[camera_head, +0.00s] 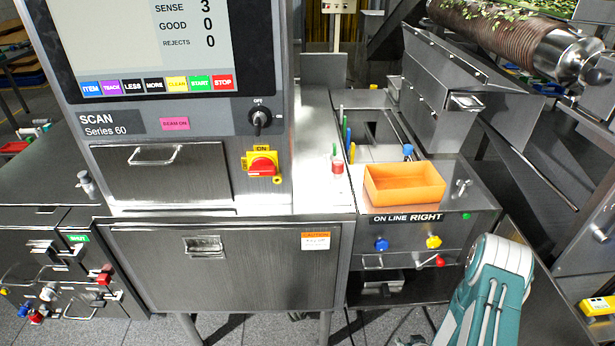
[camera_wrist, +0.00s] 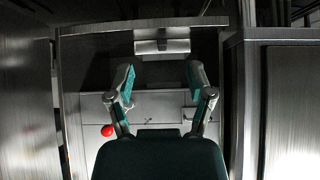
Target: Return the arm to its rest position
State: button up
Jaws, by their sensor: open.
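My arm (camera_head: 492,290) shows as a teal and grey link at the lower right of the head view, in front of the "ON LINE RIGHT" cabinet (camera_head: 478,216). My gripper (camera_wrist: 160,82) shows in the wrist view with its two teal-padded fingers spread apart and nothing between them. It faces a metal front with a handle (camera_wrist: 162,46) beyond the fingertips. A red knob (camera_wrist: 108,130) is to the left of the fingers.
The scanner with its screen (camera_head: 150,45) stands at the left. An orange tray (camera_head: 405,184) sits on the right cabinet, near a small red-capped item (camera_head: 337,164). A steel chute (camera_head: 440,85) and a roller (camera_head: 540,45) are at the upper right. Grey floor shows below.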

jog(key=w+d+r+g+h, duration=0.1)
jog(key=w+r, duration=0.2)
jog(key=r, duration=0.5)
jog(key=w+r, duration=0.4)
jog(key=r, duration=0.5)
jog(key=s+a+r+g+h, duration=0.1)
jog(key=a+r, duration=0.1)
jog(key=r, duration=0.6)
jog(key=s+a+r, duration=0.1)
jog(key=a+r, duration=0.1)
jog(key=r, duration=0.7)
jog(key=s+a+r, duration=0.6)
jog(key=s+r, duration=0.3)
jog(key=r, duration=0.4)
jog(key=s+a+r, duration=0.2)
jog(key=s+a, duration=0.1)
jog(key=s, duration=0.4)
jog(key=s+a+r+g+y, duration=0.1)
jog(key=s+a+r, duration=0.2)
jog(key=s, duration=0.3)
jog(key=shift+s+r+y, duration=0.3)
jog(key=shift+s+r, duration=0.05)
jog(key=shift+c, duration=0.8)
jog(key=shift+s, duration=0.1)
